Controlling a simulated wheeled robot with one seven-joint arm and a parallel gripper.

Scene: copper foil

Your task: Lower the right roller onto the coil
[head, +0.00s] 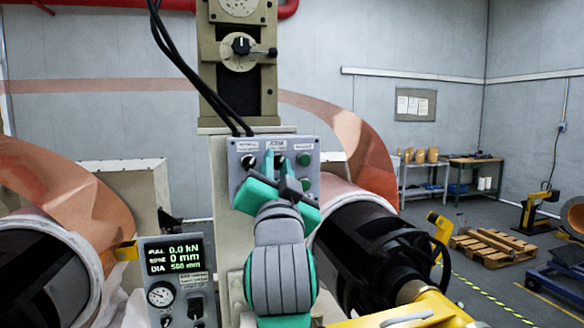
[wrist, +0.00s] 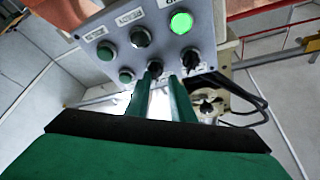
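My gripper (head: 277,160) is at the front of a grey control box (head: 236,150) in the head view. Its two green fingers (wrist: 162,92) are apart, with a black knob (wrist: 154,68) between or just beyond their tips. I cannot tell whether they touch it. The box also carries other black knobs (wrist: 142,36), dark green buttons (wrist: 105,50) and one lit green button (wrist: 181,22). The right copper coil (head: 362,150) curves down behind the box around a black core (head: 370,245). I cannot make out the right roller; my arm and the box hide part of that area.
Black cables (head: 190,65) hang near the column (head: 210,80). A pallet (head: 493,245) and benches (head: 475,162) stand farther right.

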